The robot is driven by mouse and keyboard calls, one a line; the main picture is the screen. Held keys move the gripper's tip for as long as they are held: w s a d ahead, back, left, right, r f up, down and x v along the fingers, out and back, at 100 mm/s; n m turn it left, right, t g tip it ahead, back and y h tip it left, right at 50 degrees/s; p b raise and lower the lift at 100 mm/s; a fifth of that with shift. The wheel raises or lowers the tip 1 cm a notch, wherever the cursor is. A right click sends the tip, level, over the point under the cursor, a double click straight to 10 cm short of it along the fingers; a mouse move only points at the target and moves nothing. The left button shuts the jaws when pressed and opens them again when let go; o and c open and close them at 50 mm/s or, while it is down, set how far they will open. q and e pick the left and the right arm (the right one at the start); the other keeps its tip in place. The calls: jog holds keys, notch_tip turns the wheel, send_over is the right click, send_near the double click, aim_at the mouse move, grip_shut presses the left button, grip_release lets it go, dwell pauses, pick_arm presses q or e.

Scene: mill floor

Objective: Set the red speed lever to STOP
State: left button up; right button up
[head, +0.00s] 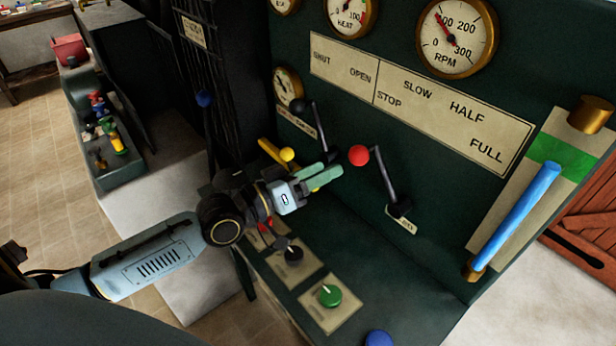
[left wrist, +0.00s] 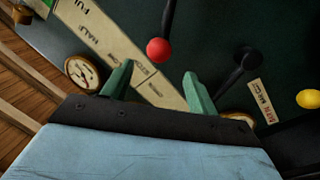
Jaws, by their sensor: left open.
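The red speed lever has a round red knob (head: 358,155) on a dark shaft, which leans up and left from its pivot on the green panel. The knob shows below the word STOP on the cream scale plate (head: 420,100). My left gripper (head: 328,177) is open and empty, just left of the knob, with its green fingers pointing toward it. In the left wrist view the knob (left wrist: 159,50) shows beyond and between the fingertips (left wrist: 155,80), apparently apart from them. My right gripper is not in view.
A black-knobbed lever (head: 299,106) and a yellow knob (head: 287,154) are close to the left gripper. A green knob (head: 330,295) sits on the lower ledge. A blue-tubed gauge (head: 515,215) stands at right. An RPM dial (head: 457,38) is above the scale plate.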

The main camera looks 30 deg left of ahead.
pick_arm(q)
jog(key=shift+v, duration=1.1)
jog(key=shift+f, duration=0.1)
jog(key=s+d+f+m+g+y, duration=0.35)
jog(key=s+f+g, duration=0.25)
jog(key=s+f, duration=0.45)
jog(key=s+a+f+g+y, duration=0.3)
jog(key=s+f+g+y, duration=0.3)
jog(key=s, duration=0.4)
notch_tip(320, 180, down, 26)
jog(key=s+g+b, duration=0.1)
jog(key=s+g, duration=0.1)
jog(key=s+a+f+g, duration=0.1)
jog(key=s+a+f, duration=0.2)
jog(key=s+f, duration=1.2)
jog(key=shift+s+f+b, duration=0.25)
jog(key=shift+s+b, duration=0.1)
jog(key=shift+s, duration=0.45)
